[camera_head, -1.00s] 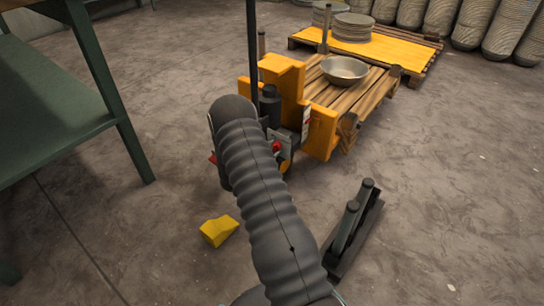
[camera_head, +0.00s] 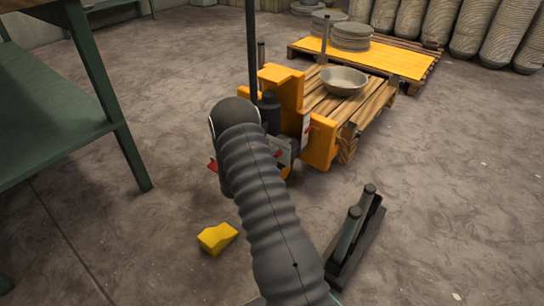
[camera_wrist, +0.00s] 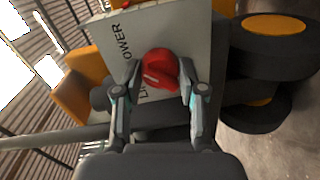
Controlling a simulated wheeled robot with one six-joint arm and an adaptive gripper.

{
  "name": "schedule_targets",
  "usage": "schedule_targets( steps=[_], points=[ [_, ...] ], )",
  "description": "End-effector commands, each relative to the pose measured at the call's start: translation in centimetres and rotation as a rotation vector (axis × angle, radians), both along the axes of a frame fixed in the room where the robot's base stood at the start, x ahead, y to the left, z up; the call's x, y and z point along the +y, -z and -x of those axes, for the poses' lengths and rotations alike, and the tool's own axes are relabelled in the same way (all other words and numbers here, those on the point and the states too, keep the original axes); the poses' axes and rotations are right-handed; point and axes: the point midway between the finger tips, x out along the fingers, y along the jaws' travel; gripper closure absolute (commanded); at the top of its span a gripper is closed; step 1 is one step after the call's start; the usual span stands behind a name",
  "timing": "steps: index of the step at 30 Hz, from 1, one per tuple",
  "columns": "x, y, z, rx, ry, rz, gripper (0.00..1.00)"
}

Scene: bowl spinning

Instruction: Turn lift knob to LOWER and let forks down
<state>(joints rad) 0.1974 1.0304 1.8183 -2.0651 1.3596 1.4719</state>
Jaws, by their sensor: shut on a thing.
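Part of the lettering is hidden behind the knob and fingers. In the head view, the orange lift truck (camera_head: 282,84) stands ahead, with a wooden pallet (camera_head: 335,108) on its fork side and a metal bowl (camera_head: 343,80) on the pallet. My arm hides the gripper and knob there. The forks are hidden under the pallet.
A green table (camera_head: 110,125) stands at the left. A yellow block (camera_head: 217,238) and a dark stand with two posts (camera_head: 352,240) lie on the floor. Behind are a yellow-topped pallet (camera_head: 390,60) with stacked plates (camera_head: 352,36) and several tall ribbed stacks (camera_head: 440,20).

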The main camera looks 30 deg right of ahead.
Motion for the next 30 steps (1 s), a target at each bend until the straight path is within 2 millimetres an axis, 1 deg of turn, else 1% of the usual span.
schedule_targets(
  steps=[1,6,19,20,21,22,23,30],
  points=[
    [-0.30,-0.15,0.15,-0.016,0.007,-0.003,0.95],
    [-0.30,-0.16,0.15,-0.046,0.007,-0.013,0.95],
    [-0.29,-0.16,0.16,-0.052,0.007,-0.016,0.95],
    [-0.29,-0.16,0.16,-0.052,0.007,-0.016,0.57],
    [-0.27,-0.16,0.16,-0.052,0.007,-0.016,0.47],
    [-0.24,-0.15,0.15,-0.053,0.006,-0.015,0.40],
    [-0.18,-0.14,0.11,-0.053,0.005,-0.015,0.35],
    [0.22,-0.06,-0.08,-0.051,-0.002,-0.017,0.35]
  ],
)
